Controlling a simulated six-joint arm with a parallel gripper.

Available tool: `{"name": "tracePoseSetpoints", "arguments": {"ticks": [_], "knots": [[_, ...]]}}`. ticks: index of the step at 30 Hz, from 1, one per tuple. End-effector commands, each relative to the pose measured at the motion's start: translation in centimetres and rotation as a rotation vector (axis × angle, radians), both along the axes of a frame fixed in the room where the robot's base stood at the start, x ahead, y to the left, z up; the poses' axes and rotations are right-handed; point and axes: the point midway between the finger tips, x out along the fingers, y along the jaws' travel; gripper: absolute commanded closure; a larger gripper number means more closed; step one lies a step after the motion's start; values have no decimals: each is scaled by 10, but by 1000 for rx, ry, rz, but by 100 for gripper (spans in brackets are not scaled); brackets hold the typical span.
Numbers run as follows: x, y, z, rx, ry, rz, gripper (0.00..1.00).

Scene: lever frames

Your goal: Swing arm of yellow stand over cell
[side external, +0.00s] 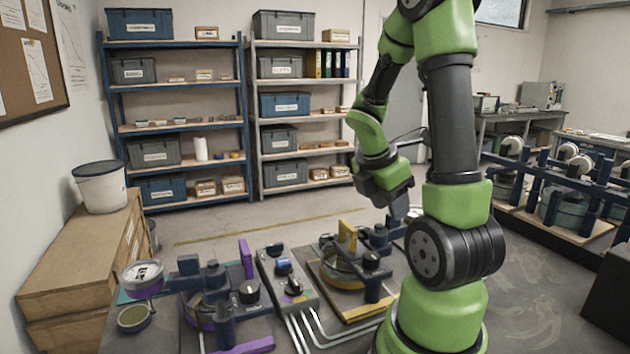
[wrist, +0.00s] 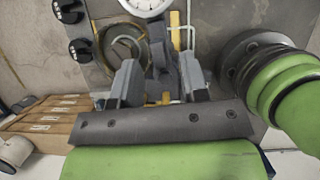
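The yellow stand is on a yellow-edged base (side external: 372,309) right of the middle of the bench. It has a dark post, a black knob (side external: 371,260) and an upright yellow tab (side external: 347,236). A round yellow-sided cell (side external: 342,274) sits low on the base, partly hidden by the stand's parts. In the wrist view the cell shows as a dark ring (wrist: 123,48), with the stand's dark arm (wrist: 158,58) and yellow tab (wrist: 175,32) to its right. My gripper (side external: 398,212) points down above the stand's right side. Its fingers (wrist: 160,84) are apart, with nothing visibly clamped.
A grey control box (side external: 288,283) with knobs stands left of the yellow stand. A purple-marked stand (side external: 215,290) is further left, near a round gauge (side external: 141,273). A white dial (wrist: 146,5) is at the wrist view's top edge. Pale tubes (side external: 312,330) run along the front.

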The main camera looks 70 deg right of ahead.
Motion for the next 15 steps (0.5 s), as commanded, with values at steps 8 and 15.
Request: {"name": "tracePoseSetpoints", "arguments": {"ticks": [8,15], "knots": [[16,17,56,-7,-8,10,60],[37,54,74,-25,-206,-139,60]]}}
